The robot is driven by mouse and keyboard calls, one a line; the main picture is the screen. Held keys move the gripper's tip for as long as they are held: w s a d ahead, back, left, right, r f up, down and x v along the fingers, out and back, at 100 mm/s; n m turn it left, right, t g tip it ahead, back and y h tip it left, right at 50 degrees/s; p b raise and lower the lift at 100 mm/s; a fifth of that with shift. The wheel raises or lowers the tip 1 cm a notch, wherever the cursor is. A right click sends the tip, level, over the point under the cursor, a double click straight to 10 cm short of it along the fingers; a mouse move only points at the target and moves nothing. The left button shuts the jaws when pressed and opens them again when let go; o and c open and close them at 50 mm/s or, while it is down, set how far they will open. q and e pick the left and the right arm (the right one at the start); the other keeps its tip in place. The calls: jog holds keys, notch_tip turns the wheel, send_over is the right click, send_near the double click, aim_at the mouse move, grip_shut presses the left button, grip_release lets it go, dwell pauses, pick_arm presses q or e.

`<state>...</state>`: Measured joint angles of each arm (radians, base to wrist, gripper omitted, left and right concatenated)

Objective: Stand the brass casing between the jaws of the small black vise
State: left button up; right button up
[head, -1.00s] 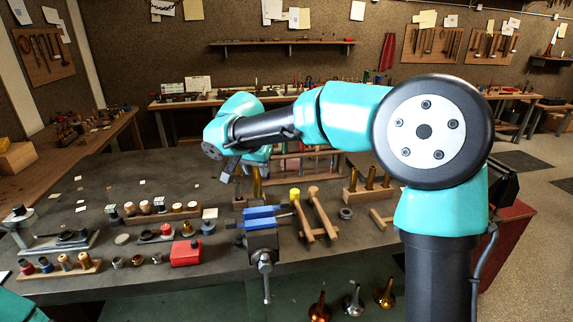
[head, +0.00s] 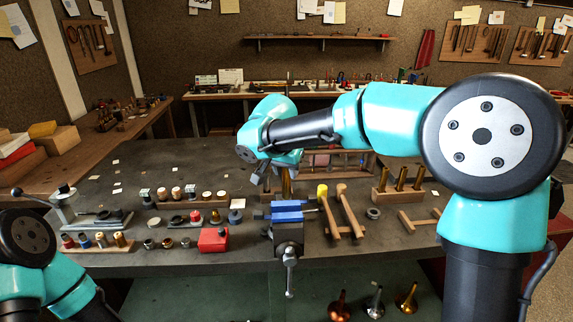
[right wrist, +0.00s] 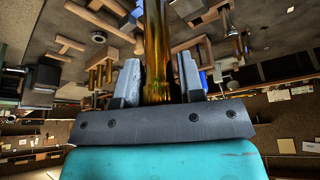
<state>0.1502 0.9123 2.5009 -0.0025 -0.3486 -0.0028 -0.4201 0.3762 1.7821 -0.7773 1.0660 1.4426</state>
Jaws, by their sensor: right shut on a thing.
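My right gripper (head: 266,178) hangs over the bench behind the vise. In the right wrist view my right gripper (right wrist: 155,82) is shut on a long, shiny brass casing (right wrist: 155,40) between its two grey fingers. The casing's far end runs out of that view. Upright brass (head: 286,184) shows beside the gripper in the head view; I cannot tell whether it is the held casing. A dark vise (head: 289,238) with blue jaw parts (head: 287,208) stands at the bench's front edge. No casing is visibly between its jaws. My left gripper is out of view.
Two wooden-handled mallets (head: 349,212) lie right of the vise. A wooden rack (head: 398,196) holds upright brass pieces. A red box (head: 213,240) and several small parts stand to the left. Bench (head: 140,170) space at the back left is mostly clear.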

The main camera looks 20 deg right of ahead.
aim_at(286, 199)
jog(key=shift+f, duration=1.4)
jog(key=shift+f, duration=0.15)
dwell(0.4)
jog(key=shift+f, duration=1.9)
jog(key=shift+f, duration=0.1)
dwell(0.5)
jog(key=shift+f, duration=1.65)
jog(key=o, duration=1.1)
jog(key=v, duration=1.7)
jog(key=shift+s+r, duration=0.15)
jog(key=shift+s, duration=0.05)
